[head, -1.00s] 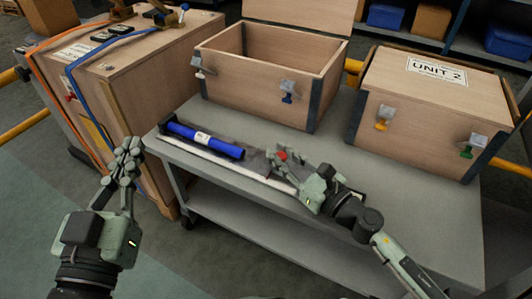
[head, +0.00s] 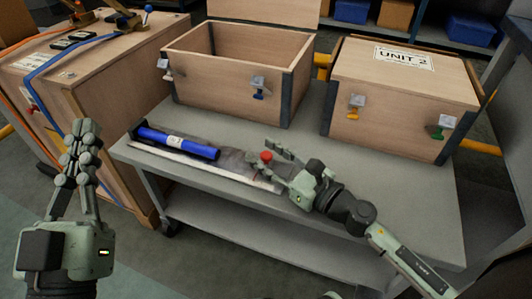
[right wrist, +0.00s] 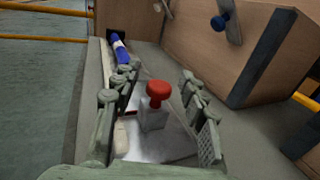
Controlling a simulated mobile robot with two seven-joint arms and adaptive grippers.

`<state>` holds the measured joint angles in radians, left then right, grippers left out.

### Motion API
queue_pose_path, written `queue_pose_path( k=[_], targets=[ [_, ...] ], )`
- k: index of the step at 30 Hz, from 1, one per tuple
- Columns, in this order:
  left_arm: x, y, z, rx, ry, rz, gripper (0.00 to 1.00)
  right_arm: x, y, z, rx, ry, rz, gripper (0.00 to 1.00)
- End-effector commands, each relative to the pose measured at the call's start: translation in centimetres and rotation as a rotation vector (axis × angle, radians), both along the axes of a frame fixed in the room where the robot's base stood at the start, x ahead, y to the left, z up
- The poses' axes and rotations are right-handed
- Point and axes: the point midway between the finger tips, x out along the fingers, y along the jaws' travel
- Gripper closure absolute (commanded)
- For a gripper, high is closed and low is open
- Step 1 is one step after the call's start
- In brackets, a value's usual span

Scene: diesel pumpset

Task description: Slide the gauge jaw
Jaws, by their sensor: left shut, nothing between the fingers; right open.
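The gauge lies on the grey cart top (head: 390,190), with a blue cylinder (head: 178,143) at its left part and a pale strip along its front edge. Its jaw carries a red knob (head: 266,156) on a light grey block. In the right wrist view the red knob (right wrist: 157,90) and the block (right wrist: 152,118) stand between my fingers, with visible gaps on both sides. My right gripper (head: 275,158) is open around the jaw; its fingers also show in the right wrist view (right wrist: 160,105). My left gripper (head: 80,140) is shut and empty, left of the cart.
An open wooden crate (head: 225,98) stands behind the gauge. A closed crate marked UNIT 2 (head: 385,120) stands at the back right. A taller wooden box (head: 115,100) with orange and blue straps is at the left. The cart's right front is clear.

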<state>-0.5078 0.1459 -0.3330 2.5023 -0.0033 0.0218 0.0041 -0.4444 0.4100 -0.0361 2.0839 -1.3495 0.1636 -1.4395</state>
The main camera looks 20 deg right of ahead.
Motion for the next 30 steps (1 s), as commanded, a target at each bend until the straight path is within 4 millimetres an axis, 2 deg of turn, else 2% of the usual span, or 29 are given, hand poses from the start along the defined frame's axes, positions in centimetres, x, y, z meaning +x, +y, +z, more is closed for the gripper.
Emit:
queue_pose_path(
  k=[5, 8, 15, 21, 25, 30],
  targets=[
    [0.0, 0.0, -0.1, 0.002, 0.001, 0.001, 1.0, -0.5, -0.1, 0.0, 0.004, 0.002, -0.001, 0.57],
    [0.0, 0.0, 0.0, 0.002, 0.0, 0.001, 1.0, -1.7, -0.7, -0.1, 0.005, 0.004, -0.004, 0.57],
    [0.0, 0.0, 0.0, 0.001, 0.001, 0.0, 1.0, -6.5, -2.7, -0.1, 0.004, 0.005, -0.005, 0.57],
    [0.0, 0.0, 0.0, 0.001, 0.001, 0.0, 1.0, -9.7, -4.0, -0.1, 0.002, 0.004, -0.003, 0.57],
    [0.0, 0.0, 0.0, 0.001, 0.001, 0.0, 1.0, -10.8, -4.4, -0.1, 0.001, 0.001, -0.002, 0.57],
    [0.0, 0.0, 0.0, 0.001, 0.001, 0.0, 1.0, -11.2, -4.6, 0.0, 0.0, -0.001, 0.0, 0.57]
  ],
)
